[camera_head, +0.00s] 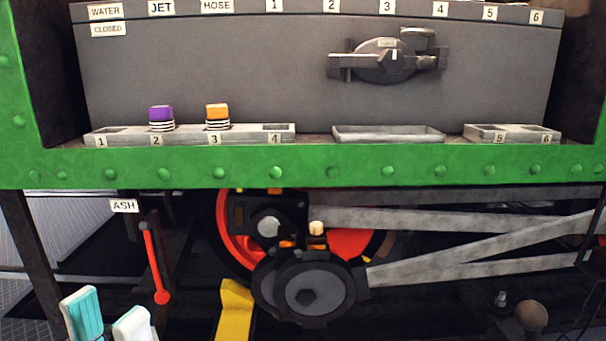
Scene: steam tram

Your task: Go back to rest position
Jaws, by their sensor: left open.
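My left gripper (106,306) shows at the bottom left of the head view, with one teal and one pale finger. The fingers are apart and nothing shows between them. The rest of my left arm is out of the picture. My right gripper is not in view.
A green riveted beam (306,168) crosses the view. On its ledge, a numbered rack (258,139) holds purple-topped (161,113) and orange-topped (217,112) pieces at 2 and 3. An empty-looking tray (388,135) stands right. Below are a red lever (155,265), yellow part (234,310) and rods (470,250).

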